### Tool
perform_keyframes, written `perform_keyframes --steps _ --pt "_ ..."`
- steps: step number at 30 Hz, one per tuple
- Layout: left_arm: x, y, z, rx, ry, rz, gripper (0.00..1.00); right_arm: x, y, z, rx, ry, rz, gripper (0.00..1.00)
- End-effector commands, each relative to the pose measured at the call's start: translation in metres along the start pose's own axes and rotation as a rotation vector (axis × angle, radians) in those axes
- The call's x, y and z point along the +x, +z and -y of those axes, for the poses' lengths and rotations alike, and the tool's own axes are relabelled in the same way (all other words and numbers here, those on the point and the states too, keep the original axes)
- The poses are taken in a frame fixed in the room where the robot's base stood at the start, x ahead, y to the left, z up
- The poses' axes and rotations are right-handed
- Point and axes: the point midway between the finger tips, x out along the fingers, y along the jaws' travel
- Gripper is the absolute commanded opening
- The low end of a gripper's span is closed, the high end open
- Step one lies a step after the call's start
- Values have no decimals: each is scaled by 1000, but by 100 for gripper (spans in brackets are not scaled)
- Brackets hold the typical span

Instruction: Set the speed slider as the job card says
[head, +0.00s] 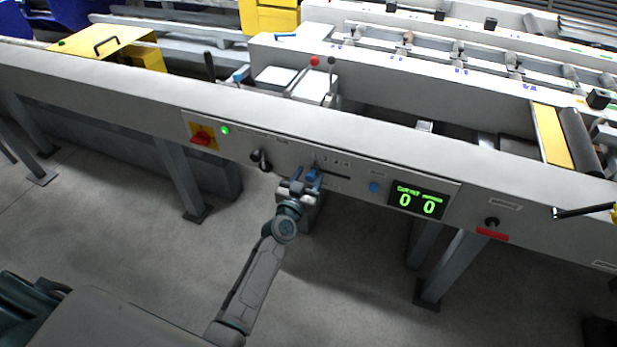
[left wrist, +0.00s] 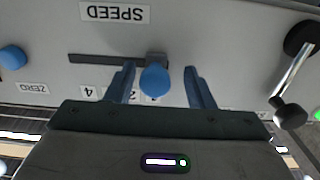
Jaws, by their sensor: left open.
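The speed slider's blue knob (left wrist: 155,80) sits near one end of a dark slot (left wrist: 100,60) in the grey front panel. The SPEED label (left wrist: 115,13) appears upside down in the left wrist view. A 4 shows among the scale numbers; the mark by the knob is partly hidden. My left gripper (left wrist: 159,68) is open, with one finger on each side of the knob; contact cannot be told. In the head view, my left gripper (head: 307,179) is at the slider knob (head: 312,175), near the slot's left end. I see no readable job card. My right gripper is not in view.
A black-handled rod (head: 583,211) juts out at right.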

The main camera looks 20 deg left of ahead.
Motion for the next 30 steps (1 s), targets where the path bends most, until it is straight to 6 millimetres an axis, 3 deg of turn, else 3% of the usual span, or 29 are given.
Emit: perform_keyframes --steps 5,12,18,30 --pt "-20 1 0 1 0 2 48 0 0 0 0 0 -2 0" --pt "-68 2 1 1 -1 2 48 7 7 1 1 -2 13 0" --pt "-98 2 1 0 -1 2 48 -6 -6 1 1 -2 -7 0" --pt "-107 0 2 0 -1 0 48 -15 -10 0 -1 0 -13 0"
